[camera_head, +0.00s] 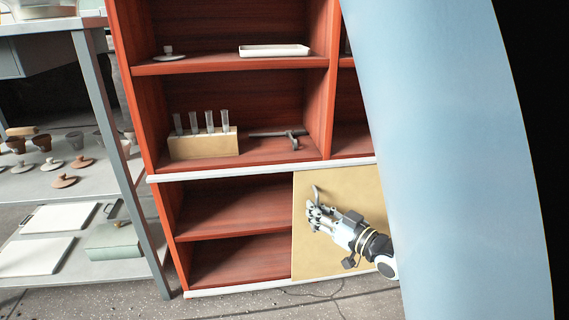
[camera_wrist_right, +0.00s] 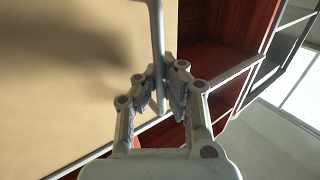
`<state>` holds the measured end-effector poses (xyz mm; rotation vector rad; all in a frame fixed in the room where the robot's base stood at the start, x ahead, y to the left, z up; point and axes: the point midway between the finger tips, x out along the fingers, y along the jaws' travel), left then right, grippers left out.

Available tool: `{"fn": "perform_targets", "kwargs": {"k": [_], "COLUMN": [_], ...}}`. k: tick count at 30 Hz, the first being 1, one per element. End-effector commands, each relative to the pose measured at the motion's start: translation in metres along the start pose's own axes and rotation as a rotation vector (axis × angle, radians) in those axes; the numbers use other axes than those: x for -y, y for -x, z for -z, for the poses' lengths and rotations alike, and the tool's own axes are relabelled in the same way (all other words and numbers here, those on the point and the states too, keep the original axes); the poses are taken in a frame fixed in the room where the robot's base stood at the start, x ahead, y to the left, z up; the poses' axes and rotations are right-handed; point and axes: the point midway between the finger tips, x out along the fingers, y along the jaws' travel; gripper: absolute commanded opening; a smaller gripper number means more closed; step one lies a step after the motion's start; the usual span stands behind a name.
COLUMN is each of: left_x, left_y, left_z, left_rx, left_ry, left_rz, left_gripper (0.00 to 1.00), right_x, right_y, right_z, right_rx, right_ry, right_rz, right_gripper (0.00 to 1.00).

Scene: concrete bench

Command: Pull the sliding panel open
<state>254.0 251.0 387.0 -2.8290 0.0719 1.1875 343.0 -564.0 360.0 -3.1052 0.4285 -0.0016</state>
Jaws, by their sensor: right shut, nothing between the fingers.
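The sliding panel (camera_head: 345,190) is a tan board at the lower right of the red cabinet. It covers the right part of the lower bay, and the left part stands uncovered. Its grey bar handle (camera_head: 317,191) is near the panel's left edge. My right gripper (camera_head: 314,214) is at the handle, shut, with nothing held. In the right wrist view, the handle (camera_wrist_right: 158,45) runs past the fingertips (camera_wrist_right: 162,85), with the panel (camera_wrist_right: 75,75) behind. I cannot tell whether they touch. My left gripper is not in view.
The red cabinet's upper shelves hold a test tube rack (camera_head: 203,143), a grey tool (camera_head: 285,135) and a white tray (camera_head: 274,50). A grey metal rack (camera_head: 92,90) with pots stands at left. The uncovered lower shelves (camera_head: 235,210) look empty. A large pale blue surface blocks the right side.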

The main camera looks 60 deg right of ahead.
Motion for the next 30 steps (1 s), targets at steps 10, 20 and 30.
{"fn": "perform_targets", "kwargs": {"k": [10,20,30], "left_x": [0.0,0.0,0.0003], "left_y": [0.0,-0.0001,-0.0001], "left_z": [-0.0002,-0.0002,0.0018], "left_rx": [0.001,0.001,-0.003], "left_ry": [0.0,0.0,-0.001], "left_rz": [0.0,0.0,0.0], "left_gripper": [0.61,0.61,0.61], "right_x": [-0.0077,-0.0075,-0.0076], "right_y": [0.0075,0.007,0.0109], "right_z": [-0.0016,-0.0015,-0.0011], "right_rx": [0.004,0.003,0.003], "right_ry": [0.0,0.0,0.0], "right_rz": [-0.001,-0.001,-0.001], "right_gripper": [0.0,0.18,0.19]}}
